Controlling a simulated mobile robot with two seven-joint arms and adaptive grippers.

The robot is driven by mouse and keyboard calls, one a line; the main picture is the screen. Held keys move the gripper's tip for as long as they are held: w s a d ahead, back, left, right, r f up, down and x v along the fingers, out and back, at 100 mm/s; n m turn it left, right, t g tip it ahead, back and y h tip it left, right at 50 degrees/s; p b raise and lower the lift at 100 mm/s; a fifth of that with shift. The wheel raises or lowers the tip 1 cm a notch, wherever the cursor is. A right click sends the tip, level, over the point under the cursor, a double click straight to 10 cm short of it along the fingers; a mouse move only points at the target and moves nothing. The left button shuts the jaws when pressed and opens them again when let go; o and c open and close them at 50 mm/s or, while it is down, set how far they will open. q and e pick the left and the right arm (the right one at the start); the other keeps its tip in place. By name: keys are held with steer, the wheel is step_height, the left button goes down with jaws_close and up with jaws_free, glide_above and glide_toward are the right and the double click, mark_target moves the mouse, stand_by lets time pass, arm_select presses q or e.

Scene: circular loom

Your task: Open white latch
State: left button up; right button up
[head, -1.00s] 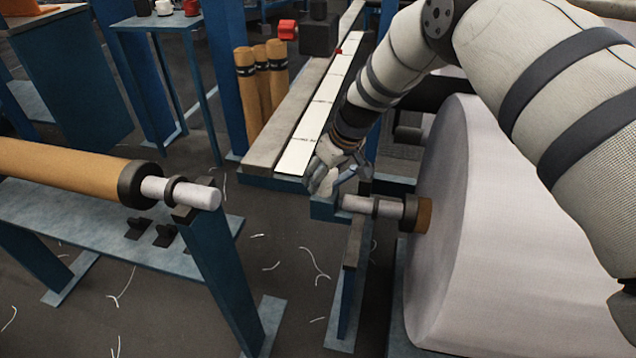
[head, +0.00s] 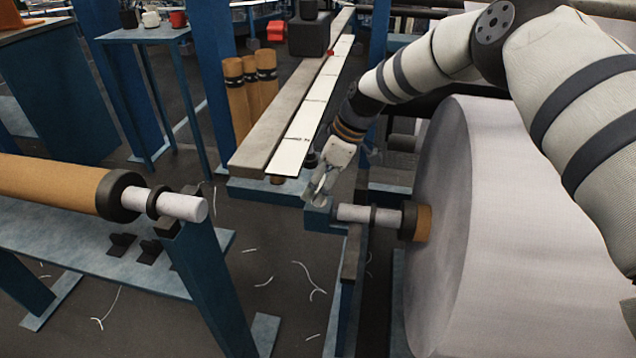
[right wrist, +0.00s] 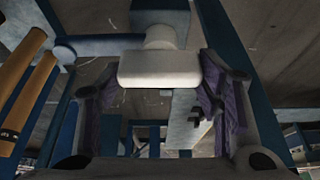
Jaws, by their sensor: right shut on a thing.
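The white latch (right wrist: 160,68) shows in the right wrist view as a pale rounded block on a short round neck, below a blue-grey bracket. It lies between the two purple-padded fingers of my right gripper (right wrist: 158,88), which is shut on it. In the head view my right gripper (head: 318,188) reaches down to the blue bracket (head: 318,214) at the end of the roll's shaft (head: 366,213). There the fingers largely hide the latch. My left gripper is not in view.
The large white fabric roll (head: 530,230) stands close to the right of the bracket. A brown roll (head: 50,182) on a blue stand is at the left. Thread scraps lie on the open floor between.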

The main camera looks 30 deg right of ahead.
steer(key=shift+s+f, duration=0.1)
stand_by(0.3)
steer(key=o, duration=1.7)
steer(key=v, duration=1.2)
